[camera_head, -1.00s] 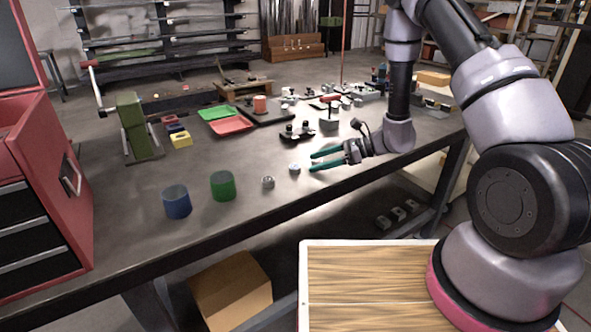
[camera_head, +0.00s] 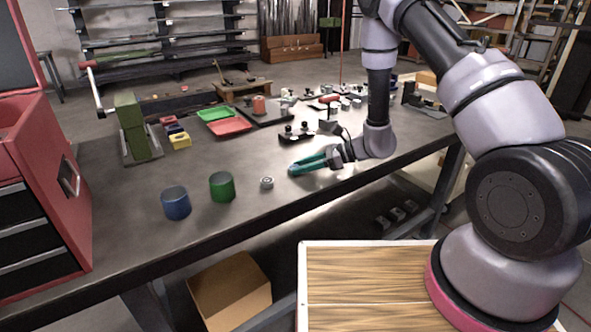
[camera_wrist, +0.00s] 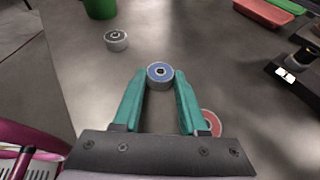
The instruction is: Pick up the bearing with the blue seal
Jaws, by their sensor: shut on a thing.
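The bearing with the blue seal (camera_wrist: 160,75) sits between the fingertips of my gripper (camera_wrist: 160,88) in the wrist view. It is a short metal ring with a blue face and a dark centre. My gripper (camera_head: 293,170) is shut on it, low at the table's front part in the head view, where the fingers hide most of the bearing. A second bearing, with a grey face, (camera_wrist: 116,40) stands apart to the left; it also shows in the head view (camera_head: 267,183). A round thing with a red face (camera_wrist: 212,122) is partly hidden behind my right finger in the wrist view.
A green cup (camera_head: 222,187) and a blue cup (camera_head: 176,203) stand left of the bearings. Red (camera_head: 229,126) and green trays (camera_head: 215,113), a black fixture (camera_head: 297,135) and a green press (camera_head: 131,125) stand farther back. The table's front edge is close.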

